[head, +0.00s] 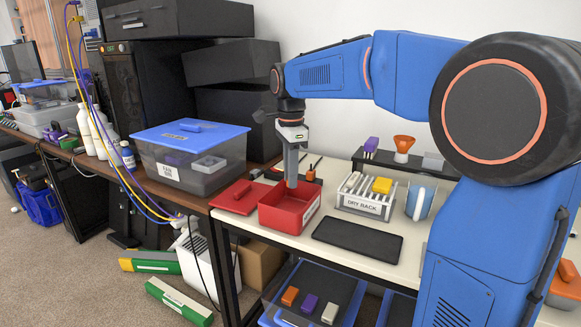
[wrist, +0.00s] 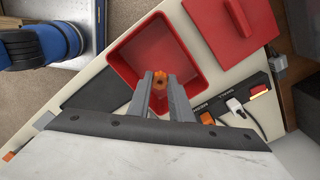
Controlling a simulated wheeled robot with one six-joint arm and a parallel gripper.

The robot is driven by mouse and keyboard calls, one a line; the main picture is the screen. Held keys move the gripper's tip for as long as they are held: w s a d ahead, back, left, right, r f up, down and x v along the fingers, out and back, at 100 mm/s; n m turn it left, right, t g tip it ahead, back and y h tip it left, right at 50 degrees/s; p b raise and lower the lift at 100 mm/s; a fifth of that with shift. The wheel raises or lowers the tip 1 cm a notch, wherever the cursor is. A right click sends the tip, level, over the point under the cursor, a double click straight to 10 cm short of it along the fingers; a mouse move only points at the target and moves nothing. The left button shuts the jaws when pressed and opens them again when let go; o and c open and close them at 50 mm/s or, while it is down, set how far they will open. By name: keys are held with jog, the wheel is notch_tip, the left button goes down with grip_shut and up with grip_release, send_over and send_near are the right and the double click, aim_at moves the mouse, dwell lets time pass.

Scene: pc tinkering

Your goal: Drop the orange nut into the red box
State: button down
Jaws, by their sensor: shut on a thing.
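The orange nut (wrist: 159,82) shows in the wrist view between the two fingertips of my gripper (wrist: 160,90), which is shut on it. The red box (wrist: 130,65) is open-topped, and the nut appears over its opening in that view. In the head view the red box (head: 305,214) stands on the white table near its left end. My gripper (head: 291,183) points down into or just above the box opening there. The nut is hidden in the head view, and I cannot tell its exact height against the rim.
A red lid (head: 239,197) lies left of the box. A white dry rack (head: 364,199) stands to the right, with a blue cup (head: 420,202) beyond it. A black flat panel (head: 357,238) lies in front. A power strip (wrist: 243,100) lies near the box.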

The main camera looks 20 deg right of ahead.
jog(key=shift+f, duration=3.75)
jog(key=c, duration=1.5)
grip_release()
jog(key=shift+c, duration=0.2)
notch_tip(320, 180, up, 8)
jog(key=shift+s, duration=0.1)
